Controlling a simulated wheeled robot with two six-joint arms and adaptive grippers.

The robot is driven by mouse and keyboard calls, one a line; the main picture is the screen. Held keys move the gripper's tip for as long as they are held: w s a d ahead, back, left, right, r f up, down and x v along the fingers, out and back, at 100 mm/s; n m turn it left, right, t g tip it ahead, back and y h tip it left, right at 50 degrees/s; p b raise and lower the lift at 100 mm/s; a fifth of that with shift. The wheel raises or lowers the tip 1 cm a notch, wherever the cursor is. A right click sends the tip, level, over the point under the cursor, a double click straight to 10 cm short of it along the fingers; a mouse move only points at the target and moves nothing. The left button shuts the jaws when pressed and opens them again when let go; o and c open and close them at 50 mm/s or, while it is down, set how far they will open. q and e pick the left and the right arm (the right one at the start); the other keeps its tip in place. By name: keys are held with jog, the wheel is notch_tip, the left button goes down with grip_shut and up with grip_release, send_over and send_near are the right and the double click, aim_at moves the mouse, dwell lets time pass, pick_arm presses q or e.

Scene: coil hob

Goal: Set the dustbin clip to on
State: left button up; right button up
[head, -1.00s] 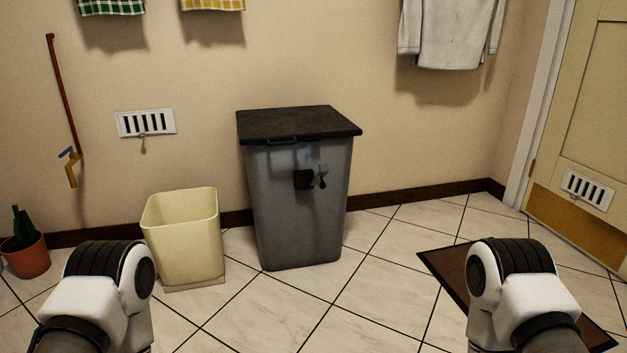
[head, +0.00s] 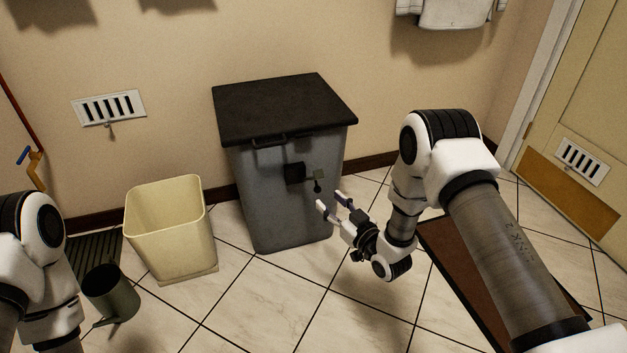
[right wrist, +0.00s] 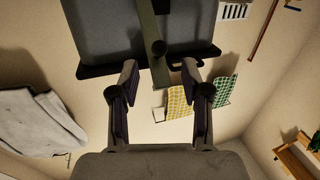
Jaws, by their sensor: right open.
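The dustbin (head: 280,200) is a tall grey bin with a closed black lid (head: 285,108), standing against the wall. Its clip (head: 318,179) is on the bin's front, a small olive lever with a dark round knob beside a black block (head: 295,173). My right gripper (head: 331,202) is open and empty, just below and right of the clip, apart from it in the head view. My left gripper is out of view.
A cream open bin (head: 170,230) stands left of the dustbin. A dark green can-like vessel (head: 110,292) is at lower left near my left arm. A brown mat (head: 450,270) lies at right, partly behind my right arm. Tiled floor before the dustbin is clear.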

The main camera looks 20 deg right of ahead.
aim_at(318, 190)
jog(key=b+x, duration=0.1)
jog(key=x, duration=0.2)
jog(key=b+x, duration=0.1)
jog(key=x, duration=0.2)
jog(key=shift+f, duration=0.2)
jog(key=shift+w+r, duration=0.15)
jog(key=shift+w, duration=0.15)
jog(key=c, duration=0.9)
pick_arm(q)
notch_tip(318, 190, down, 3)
pick_arm(e)
jog(key=shift+s, duration=0.1)
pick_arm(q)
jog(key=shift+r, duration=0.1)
